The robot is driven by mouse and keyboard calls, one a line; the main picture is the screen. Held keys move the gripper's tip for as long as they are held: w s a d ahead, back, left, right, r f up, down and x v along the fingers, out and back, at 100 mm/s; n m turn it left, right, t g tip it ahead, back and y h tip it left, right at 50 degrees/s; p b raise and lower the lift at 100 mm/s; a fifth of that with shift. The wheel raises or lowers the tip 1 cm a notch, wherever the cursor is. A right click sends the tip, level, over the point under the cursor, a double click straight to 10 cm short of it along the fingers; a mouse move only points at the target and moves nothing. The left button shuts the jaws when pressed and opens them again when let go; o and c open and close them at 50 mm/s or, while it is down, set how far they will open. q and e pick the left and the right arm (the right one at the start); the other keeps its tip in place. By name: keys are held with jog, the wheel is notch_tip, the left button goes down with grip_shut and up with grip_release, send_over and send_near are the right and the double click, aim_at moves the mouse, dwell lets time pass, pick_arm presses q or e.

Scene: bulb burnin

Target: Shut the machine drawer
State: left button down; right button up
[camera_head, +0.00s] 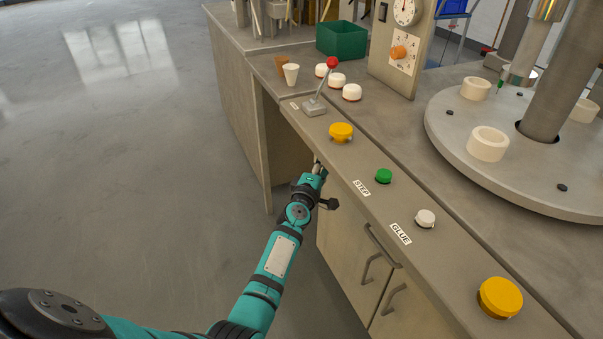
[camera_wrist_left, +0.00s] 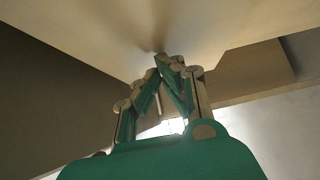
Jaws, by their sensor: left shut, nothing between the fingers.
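My left gripper (camera_head: 318,170) is shut and empty, at the front of the machine counter just below its edge, left of the STEP label. In the left wrist view its fingertips (camera_wrist_left: 161,62) meet close to a plain beige panel (camera_wrist_left: 110,25); I cannot tell whether they touch it. In the head view a dark bar handle (camera_head: 382,246) runs along the front below the GLUE label. I cannot make out a drawer's outline or whether one stands open; the arm and the counter edge hide part of the front. My right gripper is not in view.
Cabinet doors with handles (camera_head: 391,299) are below. The control ledge carries a red-knobbed lever (camera_head: 332,64), yellow buttons (camera_head: 341,132), a green button (camera_head: 383,176) and a white button (camera_head: 425,218). A turntable (camera_head: 460,135) stands behind. The floor at left is clear.

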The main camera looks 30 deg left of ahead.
aim_at(332, 184)
pick_arm(q)
jog(key=w+d, duration=0.2)
jog(key=w, duration=0.1)
jog(key=shift+d+b, duration=0.25)
jog(key=shift+b, duration=0.1)
jog(key=shift+w+r, duration=0.1)
jog(key=shift+w, duration=0.1)
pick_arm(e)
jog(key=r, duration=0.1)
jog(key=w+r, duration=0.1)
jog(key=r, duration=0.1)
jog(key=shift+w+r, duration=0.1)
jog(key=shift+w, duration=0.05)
pick_arm(q)
jog(key=shift+d, duration=0.1)
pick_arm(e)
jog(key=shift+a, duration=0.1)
